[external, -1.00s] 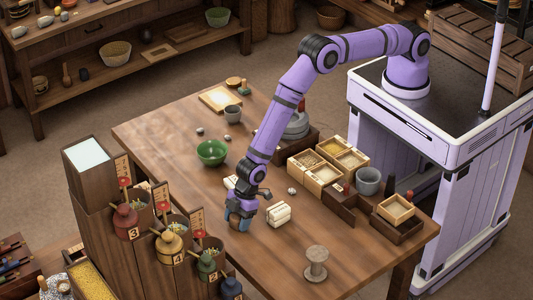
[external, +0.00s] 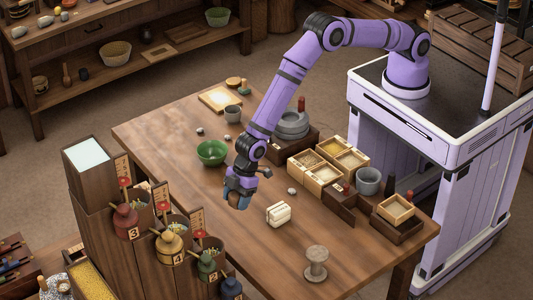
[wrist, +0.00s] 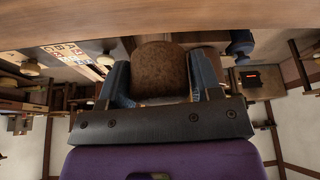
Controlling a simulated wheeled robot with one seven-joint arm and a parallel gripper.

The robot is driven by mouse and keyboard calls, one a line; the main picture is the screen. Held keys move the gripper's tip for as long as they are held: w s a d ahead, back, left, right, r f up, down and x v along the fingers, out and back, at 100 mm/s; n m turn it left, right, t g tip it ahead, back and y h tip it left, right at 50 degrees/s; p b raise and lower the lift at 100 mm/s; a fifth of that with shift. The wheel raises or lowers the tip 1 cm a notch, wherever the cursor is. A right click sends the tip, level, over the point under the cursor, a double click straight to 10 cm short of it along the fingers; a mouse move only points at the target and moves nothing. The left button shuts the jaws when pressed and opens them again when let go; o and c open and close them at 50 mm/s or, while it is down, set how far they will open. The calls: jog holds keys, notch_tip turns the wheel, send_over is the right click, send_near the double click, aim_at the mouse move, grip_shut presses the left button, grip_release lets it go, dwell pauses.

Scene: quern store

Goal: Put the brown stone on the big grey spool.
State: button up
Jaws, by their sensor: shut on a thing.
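My gripper (external: 239,200) is shut on the brown stone, which shows between the two blue-grey fingers in the wrist view as a rounded, speckled brown block (wrist: 160,70). In the external view the fingers mostly hide the stone, and my gripper hangs over the middle of the table. The grey spool (external: 316,263) stands upright near the front right edge of the table, with a round top disc and a wider base. It is to the right of and nearer than my gripper, apart from it, and nothing is on it.
A cream bundle (external: 279,215) lies between my gripper and the spool. A green bowl (external: 212,152) is behind my gripper, and a small pale stone (external: 291,191) lies to its right. Wooden boxes (external: 322,174) stand at the right. Jars on stepped stands (external: 125,221) are at the left.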

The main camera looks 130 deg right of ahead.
jog(key=shift+r, duration=0.35)
jog(key=shift+s+a+r, duration=0.1)
jog(key=shift+a+r, duration=0.05)
jog(key=shift+a, duration=0.25)
jog(key=s+a+r+n+y, duration=0.1)
jog(key=s+a+r, duration=0.2)
jog(key=s+a, duration=0.85)
jog(key=s+a+r+n, duration=0.25)
jog(key=s+a, duration=0.65)
jog(key=a, duration=0.6)
send_over(316, 255)
jog(key=shift+s+d+f+m, duration=0.2)
jog(key=shift+s+f+m, duration=0.2)
jog(key=shift+f, duration=2.05)
jog(key=shift+f, duration=0.1)
jog(key=o, duration=1.1)
jog(key=shift+s, duration=0.1)
